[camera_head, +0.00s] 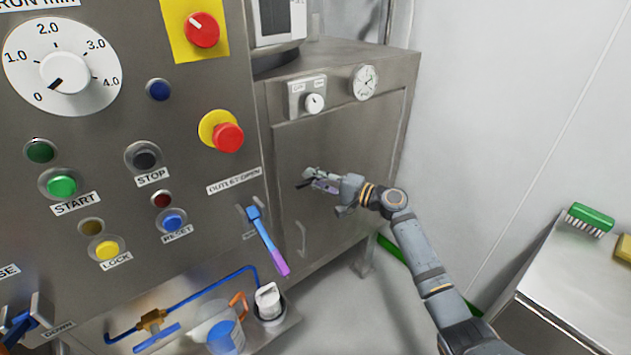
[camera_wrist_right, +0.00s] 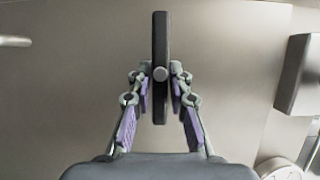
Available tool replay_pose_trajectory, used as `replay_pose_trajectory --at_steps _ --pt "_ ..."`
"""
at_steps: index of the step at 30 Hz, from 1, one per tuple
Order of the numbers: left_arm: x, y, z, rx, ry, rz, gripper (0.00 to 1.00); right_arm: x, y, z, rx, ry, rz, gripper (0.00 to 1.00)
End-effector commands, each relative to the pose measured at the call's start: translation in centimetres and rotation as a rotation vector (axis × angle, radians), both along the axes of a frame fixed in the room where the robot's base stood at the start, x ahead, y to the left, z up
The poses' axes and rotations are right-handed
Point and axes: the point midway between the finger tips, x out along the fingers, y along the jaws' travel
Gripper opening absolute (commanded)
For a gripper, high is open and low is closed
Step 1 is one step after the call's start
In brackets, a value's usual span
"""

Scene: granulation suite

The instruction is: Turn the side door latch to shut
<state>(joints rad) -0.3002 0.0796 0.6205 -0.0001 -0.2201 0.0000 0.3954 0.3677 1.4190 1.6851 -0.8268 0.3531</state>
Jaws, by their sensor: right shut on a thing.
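The side door (camera_head: 335,145) is a flat steel panel on the cabinet to the right of the control panel, and it looks closed. Its latch shows in the right wrist view as a dark flat bar (camera_wrist_right: 160,45) with a light round pivot or pin. In the head view only a short dark end of the latch (camera_head: 302,186) shows, pointing left; the rest is hidden by the fingers. My right gripper (camera_head: 322,184) is shut on the latch bar, with a finger on each side of it in the right wrist view (camera_wrist_right: 160,95). My left gripper is not in view.
A door handle (camera_head: 302,238) is below the latch. A knob plate (camera_head: 308,98) and a gauge (camera_head: 364,82) are above the door. A blue-purple lever (camera_head: 267,240) sticks out at left. A steel table (camera_head: 560,285) with a green brush (camera_head: 590,219) stands at right.

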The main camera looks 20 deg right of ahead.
Motion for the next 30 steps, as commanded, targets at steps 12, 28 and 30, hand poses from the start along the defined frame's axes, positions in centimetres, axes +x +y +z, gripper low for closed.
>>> replay_pose_trajectory --at_steps 12,28,30 --pt "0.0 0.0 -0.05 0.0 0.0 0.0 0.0 0.04 -0.05 0.09 0.006 0.0 -0.002 0.0" --pt "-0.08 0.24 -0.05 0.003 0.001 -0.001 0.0 -0.24 -0.3 -0.04 0.003 0.001 -0.001 0.41" --pt "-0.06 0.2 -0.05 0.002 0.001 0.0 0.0 -0.86 -0.9 -0.09 0.002 0.002 -0.002 0.41"
